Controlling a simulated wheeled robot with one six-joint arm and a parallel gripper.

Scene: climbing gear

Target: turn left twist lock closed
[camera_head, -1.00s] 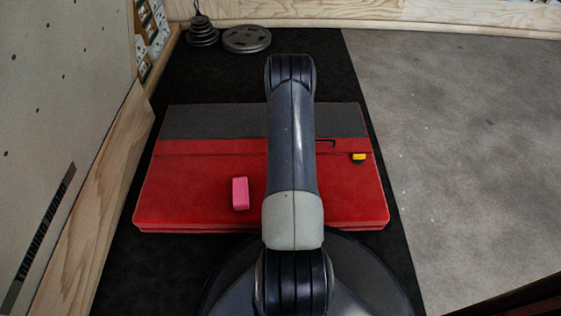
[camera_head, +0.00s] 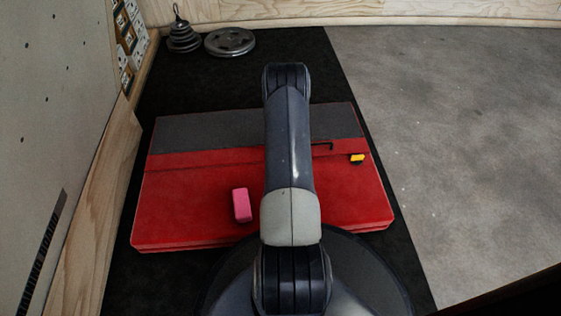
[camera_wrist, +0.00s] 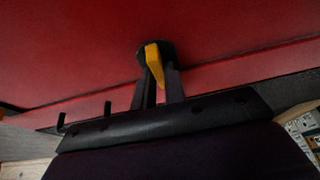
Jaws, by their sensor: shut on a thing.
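In the wrist view the twist lock (camera_wrist: 152,54) is a yellow lever on a round black base, set in the red face of the mat. My gripper (camera_wrist: 160,75) has its two dark fingers on either side of the lever and is shut on it. The lever points along the fingers, slightly tilted. In the head view my arm hides this lock and my gripper. A second yellow and black lock (camera_head: 357,159) shows at the right of the red and grey mat (camera_head: 340,190).
A pink block (camera_head: 241,205) lies on the mat left of my arm. A thin black hook (camera_head: 325,146) is near the second lock. Weight plates (camera_head: 229,41) lie at the back left.

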